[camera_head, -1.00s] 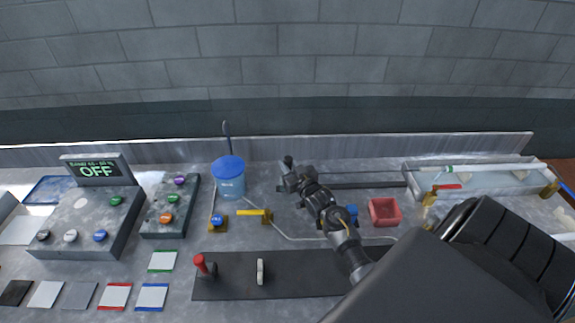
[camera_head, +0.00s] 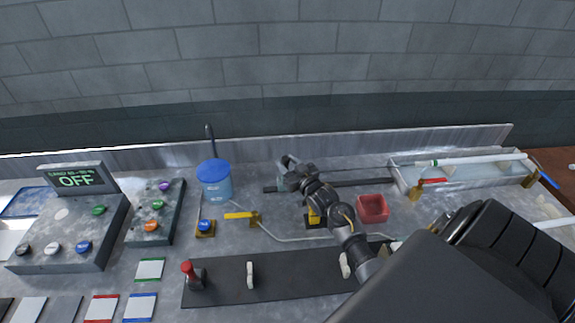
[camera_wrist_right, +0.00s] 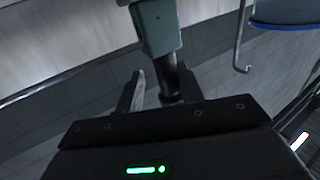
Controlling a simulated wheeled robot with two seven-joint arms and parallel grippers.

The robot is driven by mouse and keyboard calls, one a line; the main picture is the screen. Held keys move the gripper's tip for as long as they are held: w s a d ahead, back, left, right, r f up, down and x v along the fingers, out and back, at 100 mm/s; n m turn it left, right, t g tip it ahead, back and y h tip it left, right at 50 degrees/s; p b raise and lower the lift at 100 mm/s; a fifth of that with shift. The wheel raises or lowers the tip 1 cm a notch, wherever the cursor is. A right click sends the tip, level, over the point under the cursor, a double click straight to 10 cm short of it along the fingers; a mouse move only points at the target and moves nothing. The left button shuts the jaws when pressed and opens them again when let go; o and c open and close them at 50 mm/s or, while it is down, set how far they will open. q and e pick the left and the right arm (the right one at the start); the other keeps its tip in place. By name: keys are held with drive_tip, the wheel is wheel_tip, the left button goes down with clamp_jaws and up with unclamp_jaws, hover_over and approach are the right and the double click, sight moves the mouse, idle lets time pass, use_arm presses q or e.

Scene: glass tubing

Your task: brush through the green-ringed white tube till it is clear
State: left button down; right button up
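The white tube with a green ring (camera_head: 470,160) lies along the clear tray (camera_head: 400,176) at the right in the head view. My right gripper (camera_head: 287,170) is over the bench left of the tray, well apart from the tube. At its tip is a grey-green block (camera_wrist_right: 158,25), with a dark rod (camera_wrist_right: 172,80) reaching down between the fingers in the right wrist view. The fingers look apart, but I cannot tell whether they grip it. A long dark rod (camera_head: 365,183) lies behind the gripper; I cannot tell whether it is a brush. My left gripper is out of view.
A blue-lidded bucket (camera_head: 214,180) stands left of the gripper. A red bin (camera_head: 372,208) is to its right. A red-handled valve (camera_head: 432,181) stands at the tray's front. A dark mat (camera_head: 220,283) lies in front. Button consoles (camera_head: 68,230) fill the left, with the display reading OFF.

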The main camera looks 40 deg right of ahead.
sight(288, 158)
drive_tip(key=shift+s+r, duration=0.2)
drive_tip(key=shift+r, duration=0.05)
drive_tip(key=shift+a, duration=0.1)
drive_tip(key=shift+r+b, duration=0.3)
drive_tip(key=shift+b, duration=0.05)
wheel_tip(288, 158, up, 3)
drive_tip(key=shift+f+b, duration=0.2)
drive_tip(key=shift+b, duration=0.55)
drive_tip(key=s+a+r+b, duration=0.3)
drive_tip(key=s+a+r, duration=0.5)
drive_tip(key=s, duration=0.3)
drive_tip(key=shift+s+r, duration=0.15)
drive_tip(key=shift+r, duration=0.75)
drive_tip(key=shift+a, duration=0.1)
